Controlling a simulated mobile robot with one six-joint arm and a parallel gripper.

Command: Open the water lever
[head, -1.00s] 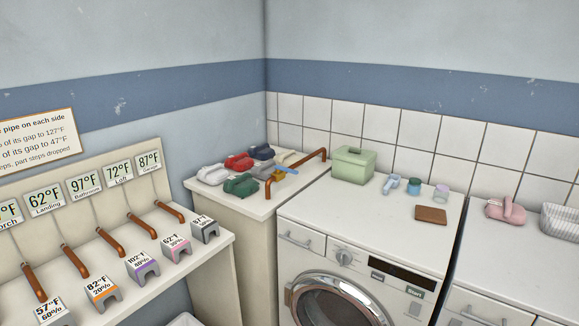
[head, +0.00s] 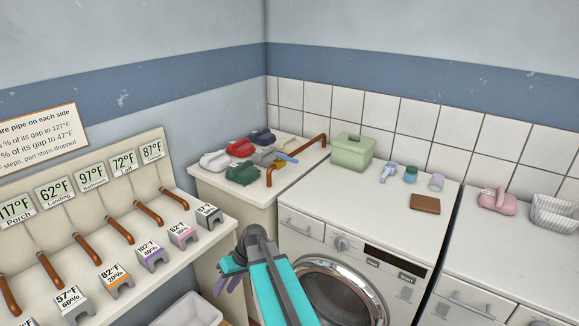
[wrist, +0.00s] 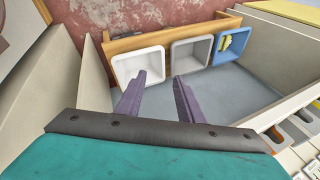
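A copper pipe (head: 316,145) runs over the white counter in the back corner. A small blue handle (head: 286,159), which looks like the water lever, sticks out beside the pipe among coloured items. Its exact joint with the pipe is too small to tell. My gripper (head: 229,283) hangs low in front of the counter and washer, pointing down, well apart from the handle. In the wrist view my gripper (wrist: 160,85) has its two purple fingers apart with nothing between them. The handle does not show in the wrist view.
A shelf of copper pipes and label blocks (head: 151,254) stands at left. A washer (head: 340,215) with a green box (head: 352,151) is at right. Coloured irons (head: 242,173) crowd the counter near the handle. Below my gripper are white (wrist: 139,66), grey and blue bins.

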